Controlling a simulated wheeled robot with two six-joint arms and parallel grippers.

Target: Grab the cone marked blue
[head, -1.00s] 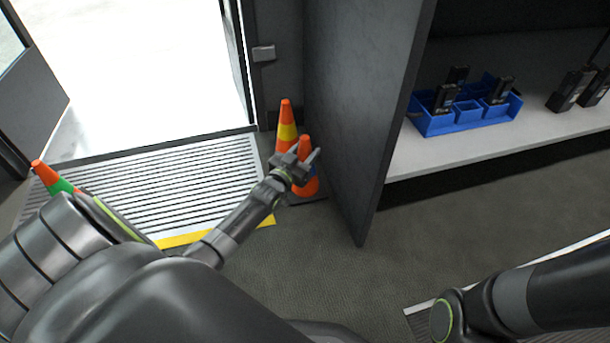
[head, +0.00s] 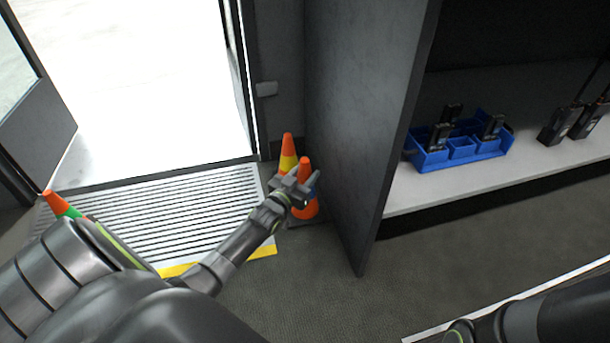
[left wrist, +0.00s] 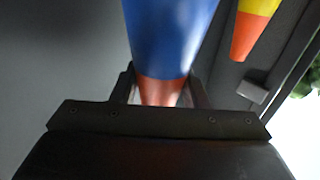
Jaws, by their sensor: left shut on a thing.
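The orange cone with a blue band (head: 305,209) stands beside the grey partition in the head view, partly hidden by my left gripper. Its blue band (left wrist: 168,35) fills the top middle of the left wrist view. My left gripper (head: 298,184) is shut on this cone, with a finger on each side of it in the left wrist view (left wrist: 160,90). Another orange cone, with a yellow band (head: 288,153), stands just behind it and also shows in the left wrist view (left wrist: 254,25). My right gripper is outside the frames; only part of that arm shows at lower right.
A grey partition (head: 362,120) rises directly right of the cones. A cone with a green band (head: 62,204) stands at the left by the ribbed step (head: 180,210). A blue tray (head: 430,160) with radios sits on the shelf (head: 420,200). The floor in front is clear.

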